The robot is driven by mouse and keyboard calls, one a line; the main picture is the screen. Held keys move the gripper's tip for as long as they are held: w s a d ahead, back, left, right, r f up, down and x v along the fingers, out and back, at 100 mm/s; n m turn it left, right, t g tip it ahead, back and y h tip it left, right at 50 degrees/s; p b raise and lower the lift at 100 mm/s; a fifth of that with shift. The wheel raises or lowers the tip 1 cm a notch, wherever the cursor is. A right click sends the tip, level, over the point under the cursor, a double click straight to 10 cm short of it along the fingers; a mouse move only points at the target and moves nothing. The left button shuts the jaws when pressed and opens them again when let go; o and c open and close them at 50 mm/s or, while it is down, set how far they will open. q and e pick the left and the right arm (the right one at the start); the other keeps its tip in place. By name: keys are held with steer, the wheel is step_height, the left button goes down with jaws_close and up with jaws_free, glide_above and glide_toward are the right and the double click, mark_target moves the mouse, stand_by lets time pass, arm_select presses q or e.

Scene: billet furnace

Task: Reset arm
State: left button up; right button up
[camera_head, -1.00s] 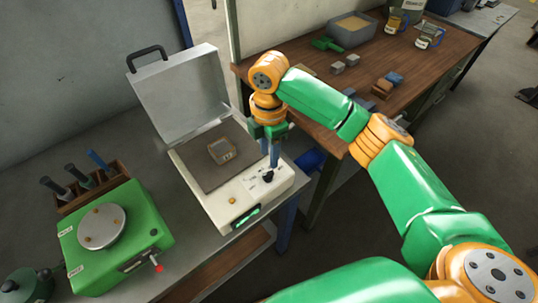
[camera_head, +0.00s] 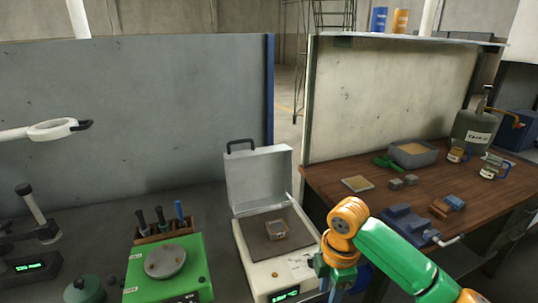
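My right arm comes in from the lower right, and its gripper (camera_head: 332,284) hangs down at the right side of the white open-lidded machine. The fingers run off the bottom of the picture, so I cannot tell whether they are open or shut. The white machine (camera_head: 300,266) has its lid (camera_head: 258,180) raised and a lit green display. A small square block (camera_head: 276,229) lies on its dark plate, apart from my arm. My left gripper is not in view.
A green device (camera_head: 195,270) with a round metal plate stands left of the white machine, with a tool rack (camera_head: 165,229) behind it. The wooden bench (camera_head: 335,178) at right holds small blocks, a grey bin (camera_head: 412,154), mugs and a canister (camera_head: 476,127).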

step_height(320, 180, down, 14)
steer(key=w+a+m+t+y+b, duration=0.1)
steer(key=w+a+m+y, duration=0.15)
steer(key=m, duration=0.35)
steer(key=s+d+f+m+t+b, duration=0.1)
steer(key=s+d+f+m, duration=0.15)
steer(key=f, duration=0.45)
steer(key=s+d+f+m+b, duration=0.1)
steer(key=s+f+m, duration=0.2)
steer(key=f, duration=0.5)
steer(key=s+d+f+m+h, duration=0.2)
steer(key=s+d+f+m, duration=0.15)
steer(key=s+f, duration=0.75)
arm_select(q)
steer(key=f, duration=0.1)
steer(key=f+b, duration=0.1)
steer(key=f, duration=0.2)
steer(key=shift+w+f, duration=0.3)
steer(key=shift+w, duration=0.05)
arm_select(e)
steer(key=s+d+f+m, duration=0.1)
steer(key=s+f, duration=0.1)
steer(key=s, duration=0.7)
steer(key=s+d+f+m+g, duration=0.1)
steer(key=s+f, duration=0.1)
steer(key=s, duration=0.8)
steer(key=shift+f+h, duration=0.25)
steer(key=shift+h, duration=0.1)
